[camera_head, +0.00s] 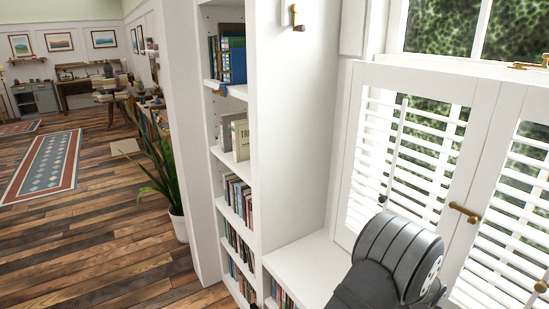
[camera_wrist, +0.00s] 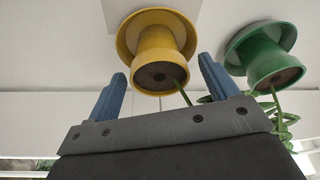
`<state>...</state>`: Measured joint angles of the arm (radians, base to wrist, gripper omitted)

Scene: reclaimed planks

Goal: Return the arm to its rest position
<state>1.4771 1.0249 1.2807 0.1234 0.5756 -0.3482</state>
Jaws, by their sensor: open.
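My gripper (camera_wrist: 162,66) shows in the wrist view with its two blue fingers spread wide and nothing held between them. Beyond the fingertips is a yellow pot (camera_wrist: 155,52) with a wide saucer-like disc and a dark brown round face. It appears in the gap between the fingers in the picture, apart from them. A matching green pot (camera_wrist: 268,58) is to its right, past the right finger. In the head view my dark grey arm link (camera_head: 400,250) is at the lower right, in front of the window; my gripper is hidden there.
A white bookcase (camera_head: 292,120) with books stands left of my arm. A white ledge (camera_head: 306,268) lies below the shuttered window (camera_head: 410,150). A potted plant (camera_head: 160,175) stands on the plank floor (camera_head: 90,235), with open floor around a patterned rug (camera_head: 45,165).

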